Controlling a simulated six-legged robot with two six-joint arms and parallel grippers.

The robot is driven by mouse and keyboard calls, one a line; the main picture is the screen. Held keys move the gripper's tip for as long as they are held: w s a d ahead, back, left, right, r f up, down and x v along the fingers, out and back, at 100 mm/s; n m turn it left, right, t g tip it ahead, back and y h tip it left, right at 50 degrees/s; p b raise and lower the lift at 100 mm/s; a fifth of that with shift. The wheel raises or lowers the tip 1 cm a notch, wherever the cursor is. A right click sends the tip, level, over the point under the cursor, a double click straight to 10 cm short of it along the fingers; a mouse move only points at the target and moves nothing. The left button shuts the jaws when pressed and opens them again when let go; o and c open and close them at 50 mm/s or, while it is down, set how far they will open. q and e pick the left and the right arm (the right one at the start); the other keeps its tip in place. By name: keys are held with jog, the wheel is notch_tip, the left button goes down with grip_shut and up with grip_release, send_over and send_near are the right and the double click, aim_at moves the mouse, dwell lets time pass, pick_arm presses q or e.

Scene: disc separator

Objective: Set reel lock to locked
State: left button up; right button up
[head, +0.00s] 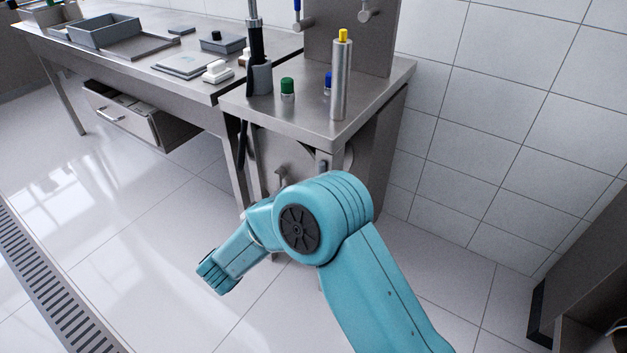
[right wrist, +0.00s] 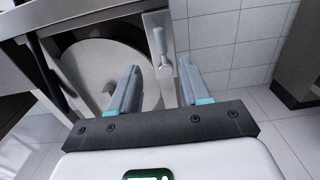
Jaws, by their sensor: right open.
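The reel lock (right wrist: 159,42) shows in the right wrist view as a small lever with a grey-blue grip, pointing up from a round pivot on a metal upright. A large pale reel disc (right wrist: 88,68) is to its left, under the bench top. My right gripper (right wrist: 158,72) is open and empty, with its fingers apart and pointing toward the lever. The lever appears in the gap between the fingers; I cannot tell whether they touch it. In the head view my right arm hides the gripper and part of the reel area. My left gripper is out of view.
A steel bench (head: 376,84) above the reel holds a tall cylinder with a yellow top (head: 341,75), a green-capped bottle (head: 287,88) and a black-handled tool (head: 256,42). A longer table (head: 190,85) extends left. Tiled wall lies behind; open floor is left.

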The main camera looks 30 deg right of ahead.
aim_at(320, 171)
jog(key=b+x, duration=0.1)
jog(key=x, duration=0.9)
jog(key=shift+w+d+b, duration=0.1)
jog(key=shift+d+b, duration=0.15)
jog(key=shift+b, duration=0.05)
grip_shut()
